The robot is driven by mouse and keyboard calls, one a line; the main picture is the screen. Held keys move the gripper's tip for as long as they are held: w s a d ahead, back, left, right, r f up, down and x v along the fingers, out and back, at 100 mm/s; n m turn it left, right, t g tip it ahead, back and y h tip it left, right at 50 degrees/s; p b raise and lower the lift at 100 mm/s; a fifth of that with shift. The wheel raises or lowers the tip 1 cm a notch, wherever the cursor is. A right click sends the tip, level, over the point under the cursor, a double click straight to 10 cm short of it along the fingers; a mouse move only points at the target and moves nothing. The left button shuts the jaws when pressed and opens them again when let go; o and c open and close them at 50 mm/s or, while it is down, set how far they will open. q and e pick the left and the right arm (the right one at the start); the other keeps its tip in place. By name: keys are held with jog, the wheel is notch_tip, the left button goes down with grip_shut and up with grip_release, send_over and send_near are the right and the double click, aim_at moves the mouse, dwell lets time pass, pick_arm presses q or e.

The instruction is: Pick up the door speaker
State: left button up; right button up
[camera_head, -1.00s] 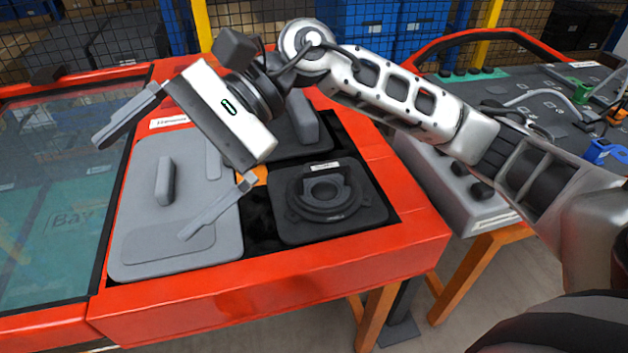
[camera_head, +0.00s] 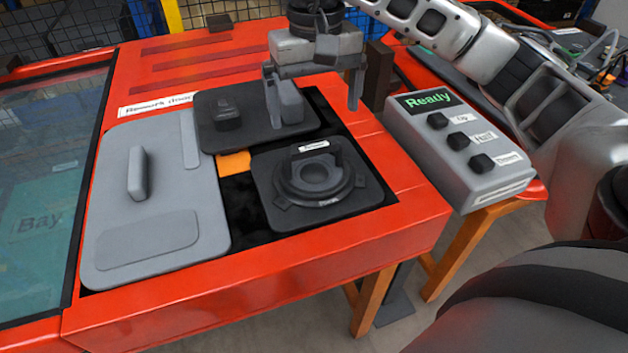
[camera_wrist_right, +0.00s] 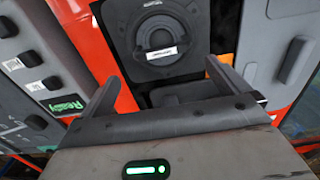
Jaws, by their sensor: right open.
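The door speaker (camera_head: 314,180) is a black square plate with a round raised ring and a small white label. It lies in the dark recess of the red bench, at the right end. It also shows in the right wrist view (camera_wrist_right: 156,42), ahead of the fingers. My right gripper (camera_head: 314,108) is open and empty above the back of the recess, behind the speaker and apart from it. Its two fingers also show in the right wrist view (camera_wrist_right: 160,85). My left gripper is not in view.
A grey door panel (camera_head: 160,200) lies left of the speaker, and a dark panel with a knob (camera_head: 228,112) lies behind. An orange piece (camera_head: 233,163) sits between them. A grey control box (camera_head: 462,140) reading "Ready" stands to the right. A glass-topped bay (camera_head: 45,200) is at left.

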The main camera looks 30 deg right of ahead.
aim_at(314, 146)
jog(key=shift+a+f, duration=0.1)
jog(key=shift+f, duration=3.2)
jog(key=c, duration=0.9)
jog(key=shift+r, duration=0.1)
jog(key=shift+c, duration=0.6)
jog(key=shift+r, duration=0.1)
